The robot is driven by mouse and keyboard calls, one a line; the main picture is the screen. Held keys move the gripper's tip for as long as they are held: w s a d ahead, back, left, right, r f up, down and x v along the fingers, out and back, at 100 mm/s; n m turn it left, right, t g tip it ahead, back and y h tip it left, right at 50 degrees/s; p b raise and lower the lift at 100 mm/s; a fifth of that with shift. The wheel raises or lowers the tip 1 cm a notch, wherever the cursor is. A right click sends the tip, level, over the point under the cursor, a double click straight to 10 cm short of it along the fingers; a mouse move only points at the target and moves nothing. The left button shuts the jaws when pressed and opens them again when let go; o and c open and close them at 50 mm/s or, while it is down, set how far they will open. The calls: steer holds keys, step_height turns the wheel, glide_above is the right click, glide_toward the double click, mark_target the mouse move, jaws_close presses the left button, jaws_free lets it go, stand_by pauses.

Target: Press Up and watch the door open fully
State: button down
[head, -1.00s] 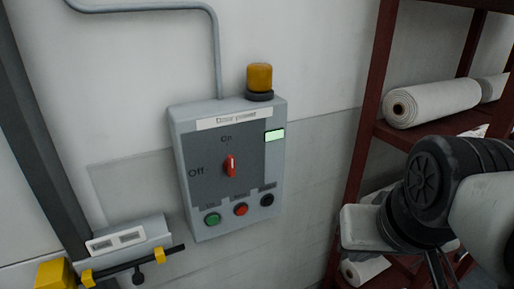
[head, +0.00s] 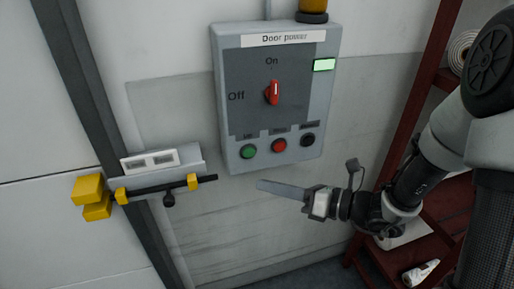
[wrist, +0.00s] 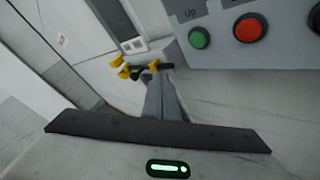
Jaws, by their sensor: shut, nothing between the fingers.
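The grey control box (head: 318,120) labelled "Door power" is on the wall in the head view. Its red knob (head: 272,92) points up to "On", and a small display (head: 324,65) glows pale green. Below the knob are a green button (head: 248,152), a red button (head: 279,145) and a black button (head: 308,140). In the wrist view the green button (wrist: 199,38) is labelled "Up". My gripper (head: 260,185) is shut and empty, just below the box and apart from the buttons. In the wrist view its fingers (wrist: 160,100) point below and left of the green button.
A door bolt (head: 165,188) with yellow brackets sits left of the box, beside a dark vertical post (head: 85,130). A red-brown shelf rack (head: 425,105) stands at right, with a white roll (head: 464,52) on it. The wall below the box is bare.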

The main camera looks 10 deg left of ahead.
mark_target(249, 152)
steer(key=shift+w+a, duration=0.1)
steer(key=shift+w, duration=0.1)
steer(key=w+a, duration=0.4)
steer(key=w, duration=0.3)
steer(key=shift+a+b, duration=0.2)
steer(key=shift+b, duration=0.15)
steer(key=shift+w, duration=0.2)
stand_by(1.9)
steer(key=shift+w+a, duration=0.25)
steer(key=shift+w, duration=0.05)
